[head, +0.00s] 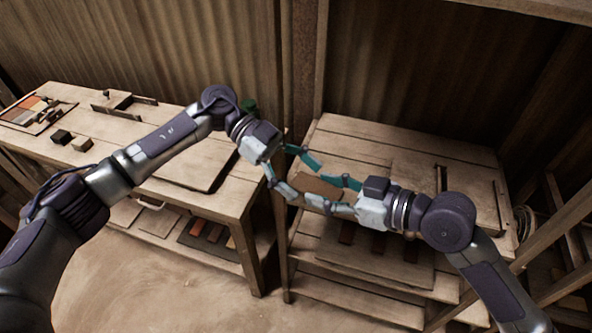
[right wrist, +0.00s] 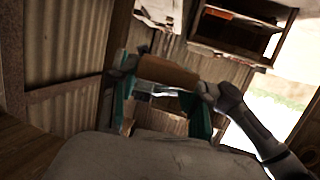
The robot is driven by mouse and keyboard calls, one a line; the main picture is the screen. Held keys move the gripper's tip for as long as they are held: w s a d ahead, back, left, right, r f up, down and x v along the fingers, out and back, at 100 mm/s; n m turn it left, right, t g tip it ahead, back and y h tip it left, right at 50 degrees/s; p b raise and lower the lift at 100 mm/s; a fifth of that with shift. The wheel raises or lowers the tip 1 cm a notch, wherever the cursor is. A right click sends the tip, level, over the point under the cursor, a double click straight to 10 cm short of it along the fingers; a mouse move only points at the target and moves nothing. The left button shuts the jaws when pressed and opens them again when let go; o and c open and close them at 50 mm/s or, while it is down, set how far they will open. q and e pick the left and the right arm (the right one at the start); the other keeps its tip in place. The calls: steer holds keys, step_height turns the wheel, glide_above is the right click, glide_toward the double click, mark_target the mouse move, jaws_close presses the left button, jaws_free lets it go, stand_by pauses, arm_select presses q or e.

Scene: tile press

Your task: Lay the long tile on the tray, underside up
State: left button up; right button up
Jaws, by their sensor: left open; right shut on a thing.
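A flat brown tile (head: 319,188) is held in the air by my right gripper (head: 307,187), which is shut on it. The tile (right wrist: 168,72) also shows in the right wrist view, spanning between the teal fingers. My left gripper (head: 297,174) is open, with its fingers close around the tile's left end; I cannot tell whether they touch it. Which face of the tile is the underside cannot be told. A thin flat board with a dark edge (head: 192,176) lies on the left bench, partly behind my left arm; I cannot tell whether it is the tray.
The left bench (head: 75,98) carries small blocks (head: 80,144), a wooden frame (head: 123,103) and a palette of coloured pieces (head: 35,112). The right bench (head: 365,137) has wooden fittings on its right side. Its back left top is bare. Posts and a corrugated wall stand behind.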

arm_select(q)
steer(key=shift+c, duration=0.3)
steer(key=c, duration=1.1)
steer(key=shift+c, duration=1.3)
arm_select(e)
steer(key=o, duration=1.1)
steer(key=shift+c, duration=0.2)
steer(key=shift+o, duration=1.1)
steer(key=shift+d, duration=0.1)
